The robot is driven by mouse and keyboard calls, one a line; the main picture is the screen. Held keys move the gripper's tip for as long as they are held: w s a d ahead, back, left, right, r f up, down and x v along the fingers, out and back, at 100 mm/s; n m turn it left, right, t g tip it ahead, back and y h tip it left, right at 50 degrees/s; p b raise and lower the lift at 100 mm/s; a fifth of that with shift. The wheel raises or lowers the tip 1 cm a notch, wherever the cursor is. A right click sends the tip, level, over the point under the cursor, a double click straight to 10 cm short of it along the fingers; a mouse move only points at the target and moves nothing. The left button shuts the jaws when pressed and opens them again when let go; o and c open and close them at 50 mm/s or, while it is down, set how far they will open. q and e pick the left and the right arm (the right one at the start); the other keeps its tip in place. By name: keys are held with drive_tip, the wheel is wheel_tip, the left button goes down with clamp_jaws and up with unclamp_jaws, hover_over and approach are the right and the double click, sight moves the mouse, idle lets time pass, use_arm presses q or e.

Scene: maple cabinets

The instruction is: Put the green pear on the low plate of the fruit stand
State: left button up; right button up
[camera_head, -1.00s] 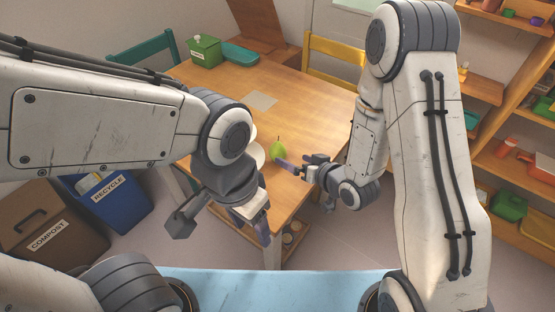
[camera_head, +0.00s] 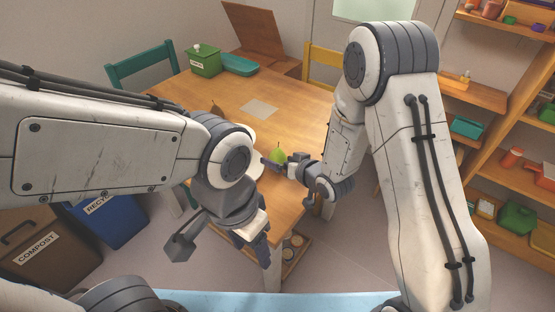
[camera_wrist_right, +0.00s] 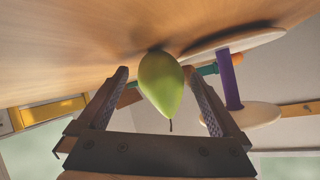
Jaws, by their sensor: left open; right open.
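The green pear (camera_head: 278,153) stands upright on the wooden table near its front right edge. My right gripper (camera_head: 270,163) is open at the pear. In the right wrist view, which is upside down, the pear (camera_wrist_right: 160,85) sits between the spread fingers (camera_wrist_right: 160,92), with a gap visible on each side. The fruit stand has a purple post (camera_wrist_right: 229,80), a low plate (camera_wrist_right: 240,42) by the table and an upper plate (camera_wrist_right: 247,116). In the head view my left arm hides much of the stand. My left gripper (camera_head: 262,252) is open and empty, in front of the table.
A green box (camera_head: 205,61) and a teal tray (camera_head: 239,65) sit at the table's back. The table (camera_head: 290,110) is mostly clear in the middle. A yellow chair (camera_head: 322,58) and a teal chair (camera_head: 142,64) stand behind it. Shelves (camera_head: 510,120) are at right, bins at left.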

clamp_jaws()
